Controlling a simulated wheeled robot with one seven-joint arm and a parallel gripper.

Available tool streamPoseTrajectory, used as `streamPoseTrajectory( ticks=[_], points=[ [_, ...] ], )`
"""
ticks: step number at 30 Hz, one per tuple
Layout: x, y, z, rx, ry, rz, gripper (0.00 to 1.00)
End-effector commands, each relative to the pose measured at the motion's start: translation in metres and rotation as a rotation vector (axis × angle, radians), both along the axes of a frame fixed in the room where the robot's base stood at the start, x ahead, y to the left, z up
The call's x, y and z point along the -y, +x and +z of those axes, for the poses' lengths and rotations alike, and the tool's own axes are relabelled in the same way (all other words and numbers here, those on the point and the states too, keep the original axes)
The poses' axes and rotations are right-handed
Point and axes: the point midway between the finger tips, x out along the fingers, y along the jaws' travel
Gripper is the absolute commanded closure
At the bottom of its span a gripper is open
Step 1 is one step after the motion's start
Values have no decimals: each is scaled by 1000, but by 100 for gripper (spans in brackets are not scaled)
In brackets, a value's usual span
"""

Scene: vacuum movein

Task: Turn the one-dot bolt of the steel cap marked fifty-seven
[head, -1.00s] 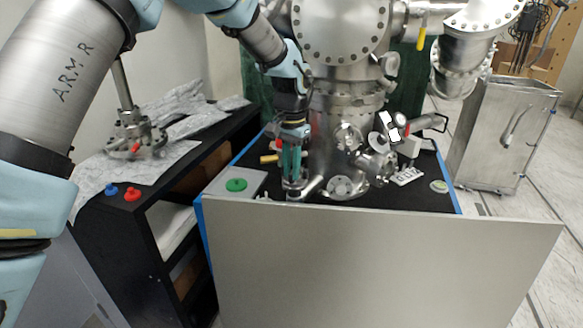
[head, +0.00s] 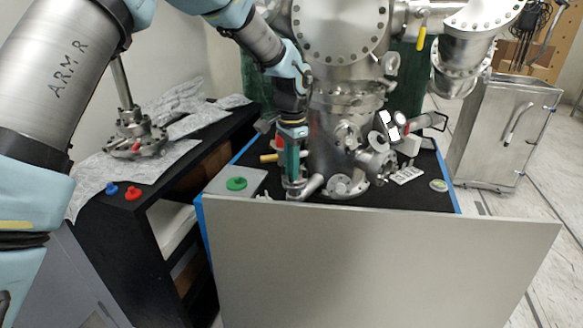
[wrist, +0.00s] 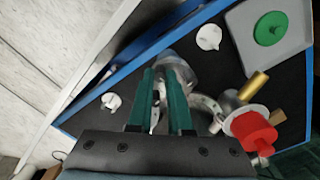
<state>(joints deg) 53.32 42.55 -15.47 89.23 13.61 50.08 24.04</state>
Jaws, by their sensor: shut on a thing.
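My gripper (head: 293,172) points down over the left part of the black bench top, just left of the big steel chamber. Its green fingers (wrist: 161,76) are closed in around a small part at a steel cap (wrist: 180,70); in the head view the cap's steel body (head: 294,191) shows below the fingertips. The fingers mostly hide the bolt, and I cannot read its dots or the cap's number.
The steel chamber (head: 335,150) stands close right of my gripper. A red knob (wrist: 252,130) and a brass piece (wrist: 254,86) are near the fingers. A grey plate with a green knob (head: 236,184) lies left. White winged pieces (wrist: 209,37) lie on the bench. A grey panel (head: 380,260) fronts it.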

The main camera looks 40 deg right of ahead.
Motion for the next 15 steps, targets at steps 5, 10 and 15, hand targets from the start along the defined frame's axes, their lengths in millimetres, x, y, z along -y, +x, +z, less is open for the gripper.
streamPoseTrajectory(
  ticks=[5, 10, 15],
  points=[
    [0, 0, 0, 1, -1, 1, 100],
    [0, 0, 0, 0, -1, 1, 70],
    [0, 0, 0, 0, 0, 2, 70]
  ],
)
